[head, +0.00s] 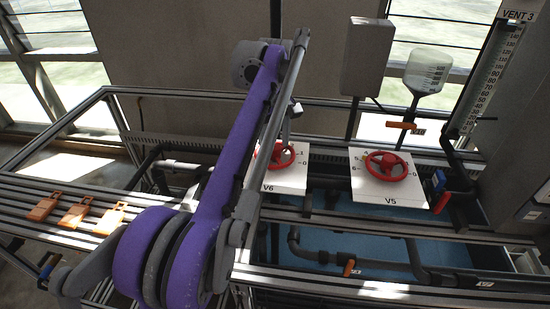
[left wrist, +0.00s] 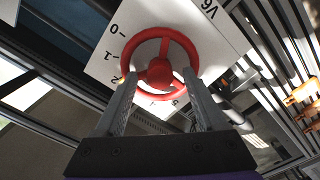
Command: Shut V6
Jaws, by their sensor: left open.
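The V6 valve is a red handwheel (head: 288,157) on a white panel (head: 285,181) with a number scale. My purple left arm hides part of the wheel and panel in the head view. In the left wrist view the V6 handwheel (left wrist: 160,36) shows its rim, spokes and hub, with the scale around it. My left gripper (left wrist: 160,76) is open, with its two fingers apart at the near side of the wheel, one on each side of the hub. I cannot tell whether the fingertips touch the rim. My right gripper is not in view.
To the right, a similar red V5 handwheel (head: 387,166) sits on its own white panel. An inverted bottle (head: 427,70) and a grey box (head: 367,57) stand behind. Orange tags (head: 75,215) lie on the rail at left. Dark pipes run below the panels.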

